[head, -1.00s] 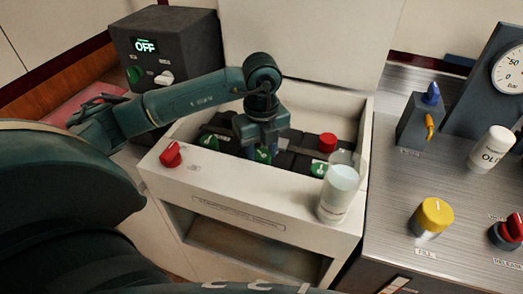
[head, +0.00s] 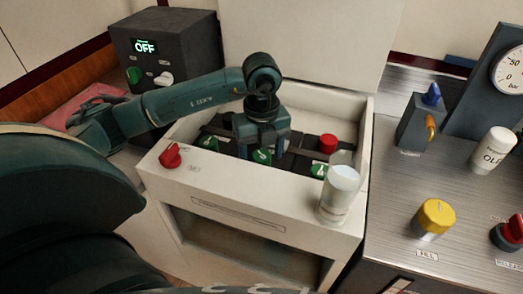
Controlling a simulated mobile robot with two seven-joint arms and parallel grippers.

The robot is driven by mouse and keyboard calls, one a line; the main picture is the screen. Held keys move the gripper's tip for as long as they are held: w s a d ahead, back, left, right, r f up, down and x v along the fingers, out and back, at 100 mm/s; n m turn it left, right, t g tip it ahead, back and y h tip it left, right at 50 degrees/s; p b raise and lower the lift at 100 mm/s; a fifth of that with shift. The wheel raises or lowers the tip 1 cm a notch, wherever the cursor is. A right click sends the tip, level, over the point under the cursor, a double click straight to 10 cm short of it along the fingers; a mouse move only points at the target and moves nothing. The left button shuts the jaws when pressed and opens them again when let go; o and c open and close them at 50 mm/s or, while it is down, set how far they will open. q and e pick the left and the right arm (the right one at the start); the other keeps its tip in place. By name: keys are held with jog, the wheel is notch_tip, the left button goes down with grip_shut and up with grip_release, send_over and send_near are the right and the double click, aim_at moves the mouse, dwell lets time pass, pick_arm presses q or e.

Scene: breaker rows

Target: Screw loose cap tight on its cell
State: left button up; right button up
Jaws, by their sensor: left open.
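An open white box holds dark cells with green caps: one at the left (head: 208,142), one in the middle (head: 262,156) and one at the right (head: 319,171). A red cap (head: 328,143) stands behind the right green one. I cannot tell which cap is loose. My left gripper (head: 262,148) points down into the box, open, its fingers around or just above the middle green cap. The gripper hides part of the cells behind it. My right gripper is not in view.
A translucent cup (head: 338,190) stands on the box's front ledge, and a red knob (head: 170,156) is at its left end. A dark unit reading OFF (head: 145,47) is behind my arm. The right-hand metal counter carries a yellow knob (head: 435,217) and a white bottle (head: 493,150).

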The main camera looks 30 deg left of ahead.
pick_arm(q)
jog(key=shift+r, duration=0.65)
notch_tip(320, 180, up, 12)
jog(key=p, duration=0.1)
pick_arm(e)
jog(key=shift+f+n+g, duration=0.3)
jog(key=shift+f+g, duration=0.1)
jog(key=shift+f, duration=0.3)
pick_arm(q)
jog(key=shift+f, duration=0.1)
